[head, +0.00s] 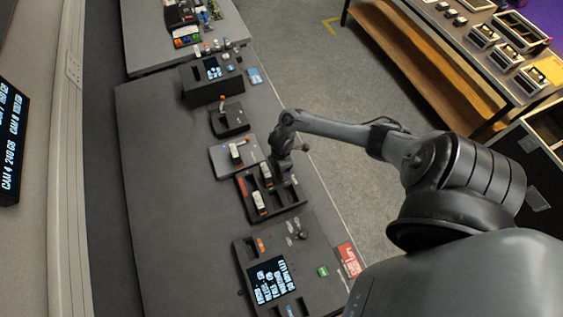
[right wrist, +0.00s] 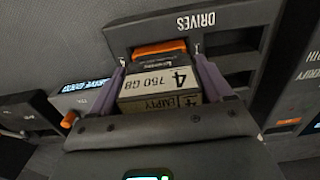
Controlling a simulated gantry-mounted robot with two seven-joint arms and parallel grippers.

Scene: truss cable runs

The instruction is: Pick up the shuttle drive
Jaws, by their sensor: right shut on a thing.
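A drive (right wrist: 155,82) with an orange end and a label reading "4", "750 GB" and "EMPTY" is in the right wrist view. My right gripper (right wrist: 161,75) has its two purple fingers shut on the drive's sides. The drive is at the dark tray marked DRIVES (right wrist: 245,38); I cannot tell whether it is clear of its slot. My left gripper is out of view.
Other drives (head: 260,203) stand in the tray's left part. A small dock with a drive (head: 238,152) lies just behind the tray, and a console with a screen (head: 270,280) lies in front. The desk's left side (head: 170,200) is bare.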

